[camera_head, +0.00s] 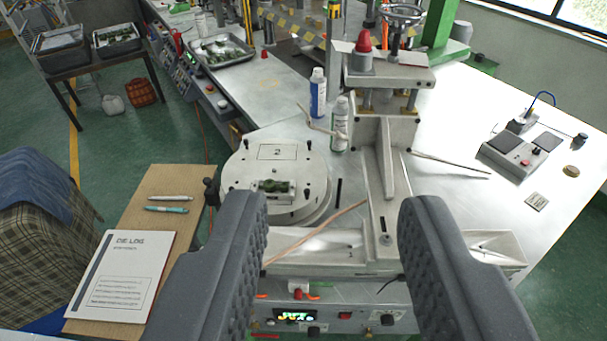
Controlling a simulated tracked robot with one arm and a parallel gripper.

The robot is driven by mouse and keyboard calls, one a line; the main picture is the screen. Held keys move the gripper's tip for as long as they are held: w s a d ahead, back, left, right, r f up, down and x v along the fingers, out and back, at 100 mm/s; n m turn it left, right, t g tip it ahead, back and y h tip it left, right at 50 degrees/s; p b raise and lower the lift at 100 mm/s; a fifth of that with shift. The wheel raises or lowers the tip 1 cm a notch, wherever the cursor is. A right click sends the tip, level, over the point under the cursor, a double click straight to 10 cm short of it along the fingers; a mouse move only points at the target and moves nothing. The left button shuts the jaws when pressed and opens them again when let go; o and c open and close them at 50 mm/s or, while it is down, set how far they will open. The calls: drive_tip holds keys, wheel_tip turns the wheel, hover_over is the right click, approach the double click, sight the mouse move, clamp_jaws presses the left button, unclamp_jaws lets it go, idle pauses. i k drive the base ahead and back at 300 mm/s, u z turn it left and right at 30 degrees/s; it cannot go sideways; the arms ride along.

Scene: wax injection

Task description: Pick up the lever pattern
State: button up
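A small dark green piece that looks like the lever pattern (277,186) lies in a recess on top of the round pale die (272,157). The die stands on the bench at the centre left. My gripper (335,205) is open, with its two dark grey ridged fingers wide apart in the foreground. Nothing is between the fingertips in their grip. The green piece is beyond the left fingertip, close above it in the picture. The left finger hides part of the die's lower edge.
A metal press (385,150) with a handwheel stands right of the die. A blue bottle (318,92) and a white-green bottle (339,125) stand behind. A wooden side table (180,185) holds pens and a booklet. The right bench (480,110) is mostly clear.

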sight(269, 186)
drive_tip(key=z, duration=0.1)
drive_tip(key=i, duration=1.35)
drive_tip(key=u, duration=0.55)
